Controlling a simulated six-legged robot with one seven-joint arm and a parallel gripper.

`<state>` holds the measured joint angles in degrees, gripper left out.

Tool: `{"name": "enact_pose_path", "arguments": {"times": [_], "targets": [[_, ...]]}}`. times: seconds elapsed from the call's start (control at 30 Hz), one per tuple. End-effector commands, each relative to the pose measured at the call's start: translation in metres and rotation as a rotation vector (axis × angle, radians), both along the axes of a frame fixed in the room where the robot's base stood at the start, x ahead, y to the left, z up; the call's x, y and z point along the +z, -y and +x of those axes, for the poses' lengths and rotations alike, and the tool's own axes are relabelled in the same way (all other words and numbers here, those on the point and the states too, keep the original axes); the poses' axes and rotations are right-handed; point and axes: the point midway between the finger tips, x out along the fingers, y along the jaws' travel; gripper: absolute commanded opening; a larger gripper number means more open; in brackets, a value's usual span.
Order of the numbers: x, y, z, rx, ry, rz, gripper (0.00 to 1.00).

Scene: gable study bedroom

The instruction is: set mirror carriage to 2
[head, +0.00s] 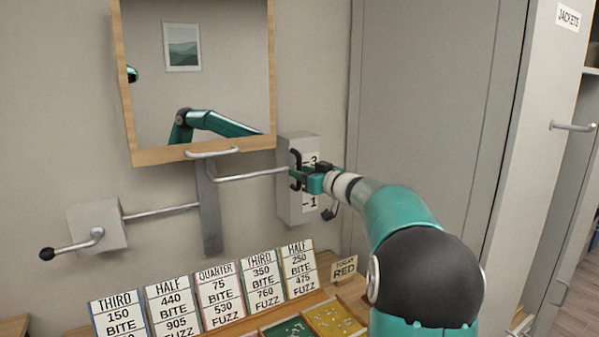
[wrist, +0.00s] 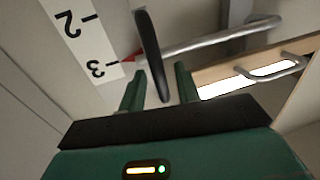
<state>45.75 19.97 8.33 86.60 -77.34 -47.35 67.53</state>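The mirror (head: 200,75) hangs on the wall in a wooden frame, linked by metal rods to a grey scale box (head: 288,208) at its right. The box's white scale strip (head: 310,160) shows 3 at the top and 1 at the bottom in the head view. A dark curved handle (head: 296,156) stands out from the box. In the wrist view a red pointer (wrist: 127,58) is at the 3 mark. My gripper (wrist: 160,82) is open, with the dark handle (wrist: 148,45) passing between its fingers and gaps visible on both sides. My gripper (head: 302,180) partly hides the scale's middle.
A grey block with a black-knobbed crank (head: 97,225) is on the wall at left. Several price cards (head: 222,295) and trays (head: 335,320) stand below the mirror. A tall grey cabinet (head: 430,100) rises close at right.

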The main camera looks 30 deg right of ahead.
Motion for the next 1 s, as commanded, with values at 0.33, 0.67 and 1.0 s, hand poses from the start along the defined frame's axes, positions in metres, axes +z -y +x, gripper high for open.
{"name": "enact_pose_path", "arguments": {"times": [0.33, 0.67, 1.0], "targets": [[0.001, 0.0, 0.018, -0.001, 0.001, 0.0, 0.33], [0.001, -0.001, 0.018, -0.001, 0.001, 0.0, 0.0], [-0.024, -0.001, 0.019, 0.002, -0.005, 0.004, 0.0]]}}
